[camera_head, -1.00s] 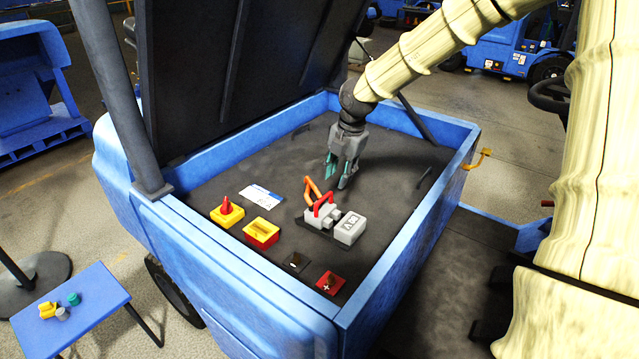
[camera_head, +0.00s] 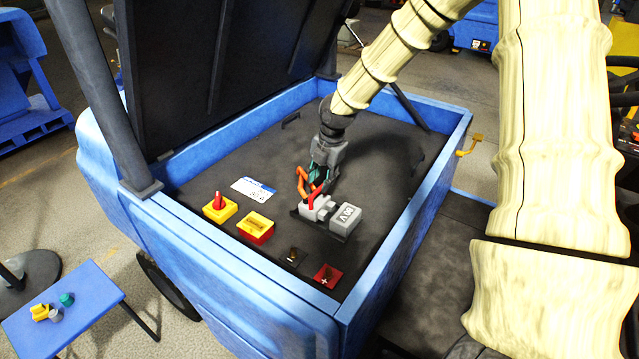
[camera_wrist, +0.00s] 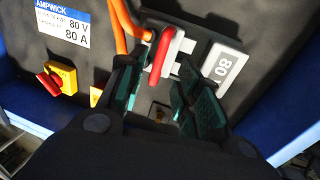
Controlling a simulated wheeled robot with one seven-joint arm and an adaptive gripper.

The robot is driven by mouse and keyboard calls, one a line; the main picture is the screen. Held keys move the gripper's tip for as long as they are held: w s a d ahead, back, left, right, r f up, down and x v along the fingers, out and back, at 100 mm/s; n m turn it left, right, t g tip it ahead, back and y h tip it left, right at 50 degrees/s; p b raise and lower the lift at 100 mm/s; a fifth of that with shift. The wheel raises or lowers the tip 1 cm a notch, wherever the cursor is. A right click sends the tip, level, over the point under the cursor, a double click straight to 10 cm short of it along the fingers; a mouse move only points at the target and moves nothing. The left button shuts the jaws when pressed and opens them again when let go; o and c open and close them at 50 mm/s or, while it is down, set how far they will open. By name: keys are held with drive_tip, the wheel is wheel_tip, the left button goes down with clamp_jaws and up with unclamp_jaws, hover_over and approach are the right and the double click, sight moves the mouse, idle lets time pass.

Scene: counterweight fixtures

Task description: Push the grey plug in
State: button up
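The grey plug (camera_head: 316,209), with a red handle (camera_head: 315,197) and orange cables (camera_head: 303,183), sits on the dark deck inside the blue truck's bay. It faces a grey block marked 80V (camera_head: 345,218), with a gap between them. In the wrist view the grey plug (camera_wrist: 181,46) is left of the 80V block (camera_wrist: 223,66). My gripper (camera_head: 321,184) is just behind the plug, pointing down. In the wrist view its teal-padded fingers (camera_wrist: 156,88) are apart, with the red handle (camera_wrist: 160,56) ahead between them. I cannot tell whether they touch it.
A red switch on a yellow base (camera_head: 219,207) and a yellow-red box (camera_head: 256,227) stand to the left. A label (camera_head: 254,188) lies behind them. Blue bay walls (camera_head: 437,176) and a raised dark lid (camera_head: 215,80) surround the deck.

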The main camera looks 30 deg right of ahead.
sight(318, 189)
drive_tip(key=shift+w+a+f+p, duration=0.1)
drive_tip(key=shift+w+f+p, duration=0.1)
drive_tip(key=shift+f, duration=0.65)
drive_tip(key=shift+w+a+f+p, duration=0.1)
drive_tip(key=shift+w+f+p, duration=0.05)
drive_tip(key=shift+f, duration=0.7)
clamp_jaws()
